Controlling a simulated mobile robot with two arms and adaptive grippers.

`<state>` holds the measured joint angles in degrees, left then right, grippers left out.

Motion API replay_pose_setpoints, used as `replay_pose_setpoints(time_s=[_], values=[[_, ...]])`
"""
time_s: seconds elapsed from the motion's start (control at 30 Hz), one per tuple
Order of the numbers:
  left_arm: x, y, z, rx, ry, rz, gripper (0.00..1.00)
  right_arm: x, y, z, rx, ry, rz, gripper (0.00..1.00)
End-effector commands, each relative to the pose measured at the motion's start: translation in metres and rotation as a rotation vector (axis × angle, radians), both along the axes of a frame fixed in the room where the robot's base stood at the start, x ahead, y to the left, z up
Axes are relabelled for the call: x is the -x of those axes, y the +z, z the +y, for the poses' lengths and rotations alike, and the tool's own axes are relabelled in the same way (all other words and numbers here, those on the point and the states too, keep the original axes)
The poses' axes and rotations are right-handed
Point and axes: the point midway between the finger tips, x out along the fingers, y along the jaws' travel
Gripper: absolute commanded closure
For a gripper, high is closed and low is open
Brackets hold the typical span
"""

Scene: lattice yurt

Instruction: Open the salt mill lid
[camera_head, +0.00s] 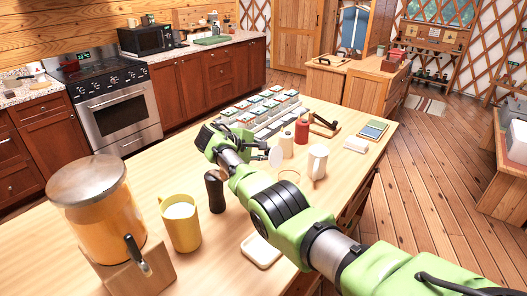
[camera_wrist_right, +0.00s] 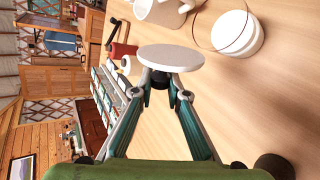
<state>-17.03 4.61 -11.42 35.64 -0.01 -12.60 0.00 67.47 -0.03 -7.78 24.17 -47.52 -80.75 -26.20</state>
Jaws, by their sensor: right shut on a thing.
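My right gripper (camera_head: 268,153) reaches over the table and is shut on a flat round white disc (camera_head: 275,157). In the right wrist view the disc (camera_wrist_right: 170,58) sits at the gripper's fingertips (camera_wrist_right: 161,80), apart from the tabletop. The ring also shows in the head view (camera_head: 289,176). It looks like a clear vessel with white at its base; I cannot tell whether it is the salt mill. My left gripper is out of view.
A dark mill-shaped object (camera_head: 214,190), yellow mug (camera_head: 181,222) and juice dispenser (camera_head: 95,205) stand to the left. A sectioned tray (camera_head: 262,113) lies behind.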

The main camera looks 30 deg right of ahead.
Motion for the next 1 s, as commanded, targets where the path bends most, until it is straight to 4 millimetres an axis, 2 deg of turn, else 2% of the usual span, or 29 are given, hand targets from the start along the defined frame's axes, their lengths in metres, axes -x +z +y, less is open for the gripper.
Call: replay_pose_setpoints(time_s=[0.03,0.57,0.6,0.63,1.0], values=[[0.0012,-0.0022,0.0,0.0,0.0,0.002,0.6,0.0052,-0.009,-0.0012,-0.001,-0.008,0.022,1.0],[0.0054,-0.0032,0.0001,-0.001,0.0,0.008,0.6,0.0077,-0.0104,-0.0006,0.004,-0.009,0.042,1.0],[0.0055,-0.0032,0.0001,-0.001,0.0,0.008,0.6,0.0077,-0.0104,-0.0006,0.005,-0.008,0.041,0.75],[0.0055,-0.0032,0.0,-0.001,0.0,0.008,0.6,0.0075,-0.0102,-0.0006,0.005,-0.008,0.041,0.68],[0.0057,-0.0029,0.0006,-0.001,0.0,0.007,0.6,0.0045,-0.0039,0.0013,0.009,-0.003,0.029,0.68]])
